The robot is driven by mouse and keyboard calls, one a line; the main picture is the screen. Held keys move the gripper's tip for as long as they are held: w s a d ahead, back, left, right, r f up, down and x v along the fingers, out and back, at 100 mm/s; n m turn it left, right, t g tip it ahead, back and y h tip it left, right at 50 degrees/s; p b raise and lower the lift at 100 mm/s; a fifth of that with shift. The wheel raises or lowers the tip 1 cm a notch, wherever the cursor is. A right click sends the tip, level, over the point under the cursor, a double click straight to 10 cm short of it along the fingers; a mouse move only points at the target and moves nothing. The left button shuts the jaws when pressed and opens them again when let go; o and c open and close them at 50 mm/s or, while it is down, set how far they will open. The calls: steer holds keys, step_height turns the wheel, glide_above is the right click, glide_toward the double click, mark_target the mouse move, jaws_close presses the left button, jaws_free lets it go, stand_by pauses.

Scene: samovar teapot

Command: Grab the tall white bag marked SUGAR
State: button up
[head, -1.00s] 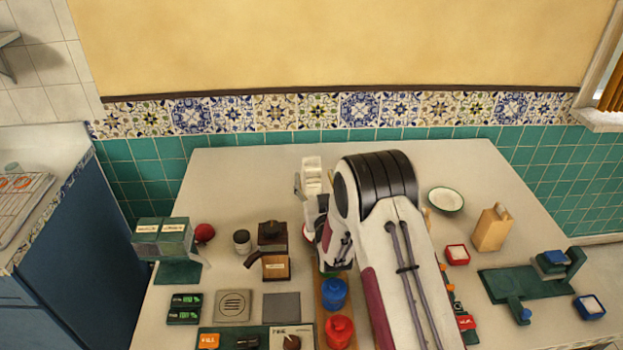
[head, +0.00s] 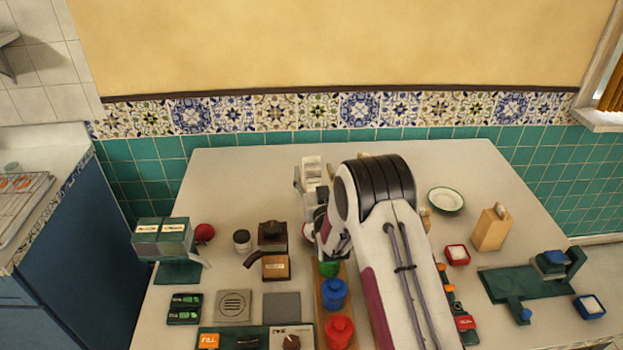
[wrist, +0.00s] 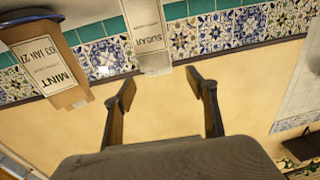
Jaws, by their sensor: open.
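The tall white bag marked SUGAR (wrist: 152,28) shows upside down at the top middle of the wrist view, cut off by the frame edge. Its folded end reaches down near the gap between my fingertips. My gripper (wrist: 162,80) is open and empty, its two dark fingers spread apart. The bag lies beyond the fingertips, slightly left of the gap's middle; no contact shows.
A brown bag marked MINT (wrist: 48,62) stands left of the sugar bag in the wrist view. In the head view a white bowl (head: 446,200) and a tan container (head: 492,230) stand right of my arm. Blue (head: 334,294) and red (head: 339,331) lidded jars stand in front.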

mark_target(312, 160)
steer(key=shift+w+f, duration=0.15)
steer(key=shift+w, duration=1.9)
steer(key=c, duration=1.6)
jaws_close()
steer(key=shift+r, duration=0.25)
step_height(312, 160, up, 10)
steer(key=shift+f, duration=0.1)
